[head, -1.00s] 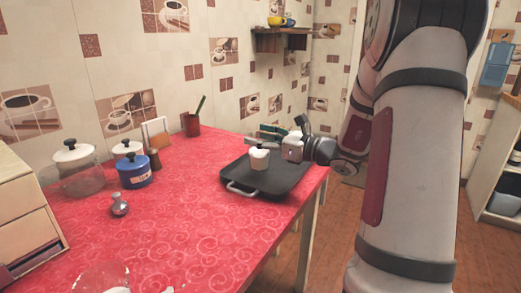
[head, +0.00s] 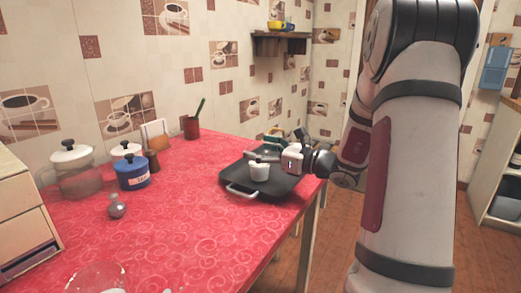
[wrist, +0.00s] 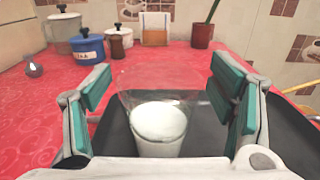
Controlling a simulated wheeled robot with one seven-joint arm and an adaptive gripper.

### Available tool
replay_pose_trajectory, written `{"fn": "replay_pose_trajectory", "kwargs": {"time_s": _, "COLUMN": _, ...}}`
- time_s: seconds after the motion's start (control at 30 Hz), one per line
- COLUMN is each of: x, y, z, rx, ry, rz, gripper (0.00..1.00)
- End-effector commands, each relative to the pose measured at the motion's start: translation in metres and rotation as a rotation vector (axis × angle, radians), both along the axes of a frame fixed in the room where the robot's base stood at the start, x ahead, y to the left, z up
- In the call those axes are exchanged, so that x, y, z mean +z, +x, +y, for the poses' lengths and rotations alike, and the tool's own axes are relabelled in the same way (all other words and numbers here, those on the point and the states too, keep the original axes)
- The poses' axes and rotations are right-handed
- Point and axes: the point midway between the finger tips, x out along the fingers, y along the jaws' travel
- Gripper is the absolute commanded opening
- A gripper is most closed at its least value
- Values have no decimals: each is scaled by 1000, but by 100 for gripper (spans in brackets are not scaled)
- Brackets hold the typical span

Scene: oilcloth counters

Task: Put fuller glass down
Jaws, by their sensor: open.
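A clear glass (head: 260,172) with white liquid stands upright on the dark tray (head: 240,190) at the counter's right end. In the wrist view the glass (wrist: 160,135) is between my fingers, its clear upper wall above the white liquid. My gripper (head: 258,157) is open around it; the wrist view shows the teal pads of my gripper (wrist: 158,90) apart on both sides, with gaps to the glass. The glass base is hidden in the wrist view. Another clear glass item (head: 97,279) is cut off at the bottom left of the head view.
A blue pot (head: 132,173), a clear lidded jar (head: 73,170), a brown shaker (head: 153,160) and a small grey shaker (head: 116,206) stand to the left. A red cup (head: 191,128) stands at the back. The red counter (head: 190,220) is clear in its middle.

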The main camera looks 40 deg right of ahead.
Motion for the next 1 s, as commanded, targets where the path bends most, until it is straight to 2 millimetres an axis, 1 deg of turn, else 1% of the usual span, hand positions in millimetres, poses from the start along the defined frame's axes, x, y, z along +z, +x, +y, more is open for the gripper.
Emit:
{"fn": "replay_pose_trajectory", "kwargs": {"time_s": 0.1, "x": 5, "y": 0, "z": 0, "rx": 0, "ry": -1, "rz": 0, "gripper": 77}}
{"fn": "replay_pose_trajectory", "kwargs": {"time_s": 0.17, "x": 4, "y": -6, "z": -3, "rx": -1, "ry": 0, "rz": 1, "gripper": 77}}
{"fn": "replay_pose_trajectory", "kwargs": {"time_s": 0.27, "x": 4, "y": -21, "z": -9, "rx": -4, "ry": 0, "rz": 1, "gripper": 77}}
{"fn": "replay_pose_trajectory", "kwargs": {"time_s": 0.5, "x": 5, "y": -68, "z": -26, "rx": -5, "ry": 1, "rz": 1, "gripper": 77}}
{"fn": "replay_pose_trajectory", "kwargs": {"time_s": 0.6, "x": 4, "y": -85, "z": -32, "rx": -4, "ry": 2, "rz": 2, "gripper": 77}}
{"fn": "replay_pose_trajectory", "kwargs": {"time_s": 0.7, "x": 4, "y": -98, "z": -37, "rx": -3, "ry": 1, "rz": 1, "gripper": 77}}
{"fn": "replay_pose_trajectory", "kwargs": {"time_s": 0.83, "x": 4, "y": -109, "z": -40, "rx": -1, "ry": 0, "rz": -1, "gripper": 77}}
{"fn": "replay_pose_trajectory", "kwargs": {"time_s": 1.0, "x": 3, "y": -113, "z": -41, "rx": 1, "ry": 0, "rz": 0, "gripper": 77}}
